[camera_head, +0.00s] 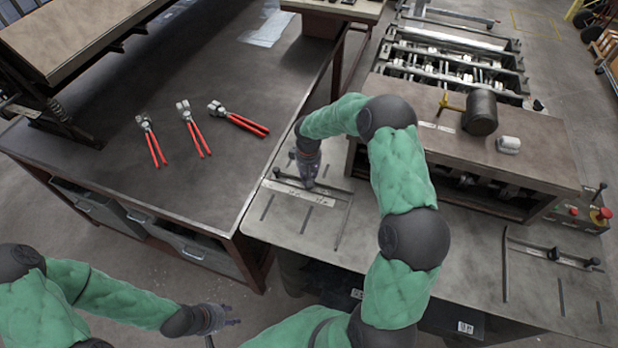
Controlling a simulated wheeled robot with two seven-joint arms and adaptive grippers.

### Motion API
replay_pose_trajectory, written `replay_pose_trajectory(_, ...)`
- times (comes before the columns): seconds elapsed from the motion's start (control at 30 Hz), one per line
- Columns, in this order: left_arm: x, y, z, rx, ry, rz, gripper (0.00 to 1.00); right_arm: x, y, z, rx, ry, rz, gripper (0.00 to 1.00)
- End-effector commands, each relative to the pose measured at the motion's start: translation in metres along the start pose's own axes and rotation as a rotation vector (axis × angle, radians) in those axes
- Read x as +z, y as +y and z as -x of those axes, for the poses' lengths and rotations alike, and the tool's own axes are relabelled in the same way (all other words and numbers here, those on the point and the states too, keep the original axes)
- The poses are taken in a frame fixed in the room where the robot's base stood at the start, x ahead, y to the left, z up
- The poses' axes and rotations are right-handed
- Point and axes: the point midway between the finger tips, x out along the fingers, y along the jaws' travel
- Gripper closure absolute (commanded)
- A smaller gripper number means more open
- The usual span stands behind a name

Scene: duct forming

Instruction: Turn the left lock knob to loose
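The left fence (335,203), a dark bar with a pale scale strip, lies on the grey machine table. My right gripper (308,183) points down onto the middle of this fence, where it covers the left lock knob. I cannot tell whether its fingers are shut on the knob or which way the knob is turned. My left gripper (236,315) is at the lower centre-left, over the floor in front of the bench. Its fingertips are apart and nothing is between them.
A matching fence with a black knob (555,254) lies at the right. A red button (604,214) stands behind it. A dark mallet (480,112) lies on the machine's raised top. Several red-handled tools (196,136) lie on the left bench (120,185). My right arm crosses the middle.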

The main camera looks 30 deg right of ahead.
Motion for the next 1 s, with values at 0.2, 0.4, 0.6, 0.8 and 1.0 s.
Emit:
replay_pose_trajectory(0.2, 0.0, -0.0003, -0.0007, 0.0, 0.0, 0.0, 0.6, -0.0012, -0.0009, 0.0006, 0.001, 0.001, 0.203, 1.0)
replay_pose_trajectory(0.4, 0.0, -0.0001, -0.0002, 0.0, 0.0, 0.0, 0.6, -0.0017, -0.0018, 0.0009, 0.001, 0.001, 0.374, 1.0)
replay_pose_trajectory(0.6, 0.0, 0.0002, 0.0007, 0.0, 0.0, 0.0, 0.6, -0.002, -0.0027, 0.0008, 0.001, 0.001, 0.51, 1.0)
replay_pose_trajectory(0.8, 0.0, 0.0004, 0.0012, 0.0, 0.0, 0.0, 0.6, -0.0021, -0.0032, 0.0007, 0.001, 0.001, 0.596, 1.0)
replay_pose_trajectory(1.0, 0.0, 0.0005, 0.0014, 0.0, 0.0, 0.0, 0.6, -0.0022, -0.0033, 0.0006, 0.001, 0.001, 0.638, 1.0)
